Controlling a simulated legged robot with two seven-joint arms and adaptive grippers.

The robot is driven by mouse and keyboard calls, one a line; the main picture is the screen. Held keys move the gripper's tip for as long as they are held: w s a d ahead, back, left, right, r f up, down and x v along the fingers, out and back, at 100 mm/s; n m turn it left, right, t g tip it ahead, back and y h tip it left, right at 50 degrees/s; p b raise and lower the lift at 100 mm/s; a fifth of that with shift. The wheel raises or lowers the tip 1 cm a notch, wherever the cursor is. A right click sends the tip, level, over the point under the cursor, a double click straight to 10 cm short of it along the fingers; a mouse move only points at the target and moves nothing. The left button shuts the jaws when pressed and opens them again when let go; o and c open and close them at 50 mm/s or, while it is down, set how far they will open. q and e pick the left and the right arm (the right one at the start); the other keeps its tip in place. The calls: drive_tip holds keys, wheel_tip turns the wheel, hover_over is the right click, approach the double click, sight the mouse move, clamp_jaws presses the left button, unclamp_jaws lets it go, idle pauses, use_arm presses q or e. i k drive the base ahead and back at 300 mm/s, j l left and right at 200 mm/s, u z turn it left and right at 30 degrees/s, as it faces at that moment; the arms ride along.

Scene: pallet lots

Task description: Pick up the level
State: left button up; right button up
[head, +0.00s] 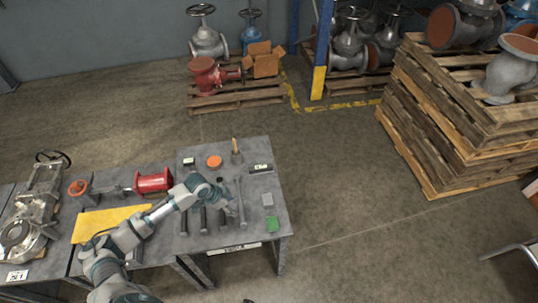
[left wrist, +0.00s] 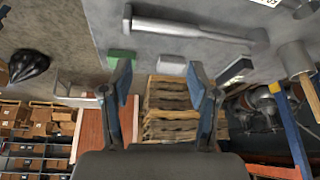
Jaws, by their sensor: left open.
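A short dark bar with a pale face, which looks like the level (head: 261,168), lies near the far right edge of the workbench. It also shows in the left wrist view (left wrist: 236,71), just right of the right-hand finger. My left gripper (head: 228,205) is over the right part of the bench, nearer the front than the bar and apart from it. In the left wrist view its two fingers (left wrist: 160,78) are spread with nothing between them. My right gripper is not visible.
A long grey tool (head: 241,200), a grey block (head: 267,198) and a green block (head: 272,225) lie near the gripper. A wooden-handled mallet (head: 236,156) and an orange disc (head: 214,161) are at the back.

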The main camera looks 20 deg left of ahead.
sight(268, 167)
drive_tip(key=i, duration=0.9)
